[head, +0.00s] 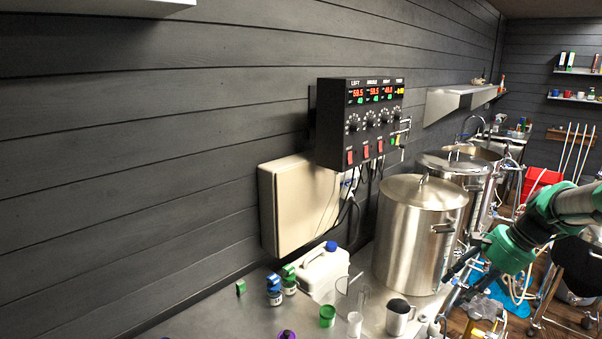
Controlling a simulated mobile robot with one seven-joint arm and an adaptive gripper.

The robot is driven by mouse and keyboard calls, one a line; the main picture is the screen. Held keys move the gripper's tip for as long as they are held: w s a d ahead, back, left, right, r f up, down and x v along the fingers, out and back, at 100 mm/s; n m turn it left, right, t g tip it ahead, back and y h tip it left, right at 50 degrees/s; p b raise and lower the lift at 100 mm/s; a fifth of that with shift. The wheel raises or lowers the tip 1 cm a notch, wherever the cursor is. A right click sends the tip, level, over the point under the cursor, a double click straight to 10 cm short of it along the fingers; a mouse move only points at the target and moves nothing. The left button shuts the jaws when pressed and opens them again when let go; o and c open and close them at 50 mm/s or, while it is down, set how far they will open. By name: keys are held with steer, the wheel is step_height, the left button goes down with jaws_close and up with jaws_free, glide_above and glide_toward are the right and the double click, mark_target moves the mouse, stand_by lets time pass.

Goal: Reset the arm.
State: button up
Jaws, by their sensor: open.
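My gripper (447,290) is the dark end at the lower left of the arm, in front of the steel kettles' right side. It is open and looks empty, though its fingers are small and partly lost against the clutter. The lidded steel kettle (418,235) stands just left of it on the steel bench.
The steel bench (215,318) holds a white jug (322,272), a green cup (327,316), small bottles (274,290) and a steel pitcher (397,319). A control box (335,125) hangs on the wall. Hoses and stands crowd the right floor.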

steer(key=s+a+r+n+h, duration=0.3)
steer(key=s+a+r+n, duration=0.2)
steer(key=s+a, duration=0.8)
steer(key=s+a+n+t+h, duration=0.1)
steer(key=s+a+n, duration=0.4)
steer(key=s, duration=0.8)
steer(key=shift+s+a+f+n+t+h, duration=0.3)
steer(key=shift+a+t, duration=0.6)
steer(key=shift+a, duration=0.15)
steer(key=shift+c, duration=0.5)
stand_by(0.5)
